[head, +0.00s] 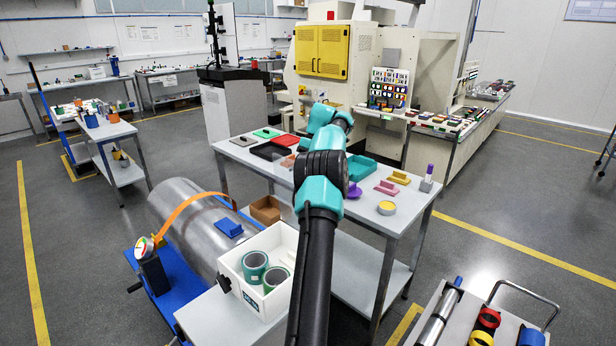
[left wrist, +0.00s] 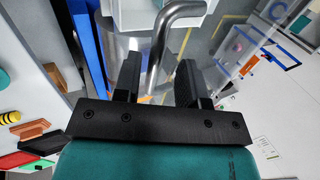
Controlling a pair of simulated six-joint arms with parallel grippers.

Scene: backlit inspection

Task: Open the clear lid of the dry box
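The dry box (head: 284,240) is an open-topped looking white box with a dark label on its front, at bottom centre in the head view. Green rolls (head: 255,266) stand inside it. I cannot make out the clear lid for certain. A dark knob-like part (head: 222,283) is at its left front corner. One teal and black arm of mine rises just right of the box and covers part of its right side; its gripper does not show there. In the left wrist view my left gripper (left wrist: 159,72) is open, with a bent metal rod (left wrist: 164,45) showing between its fingers; contact is unclear. My right gripper is not visible.
A steel cylinder (head: 188,215) with an orange strap lies left of the box. A grey table (head: 232,153) with coloured parts stands behind. A cart (head: 421,310) with rollers is at bottom right. Open floor (head: 500,190) lies to the right.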

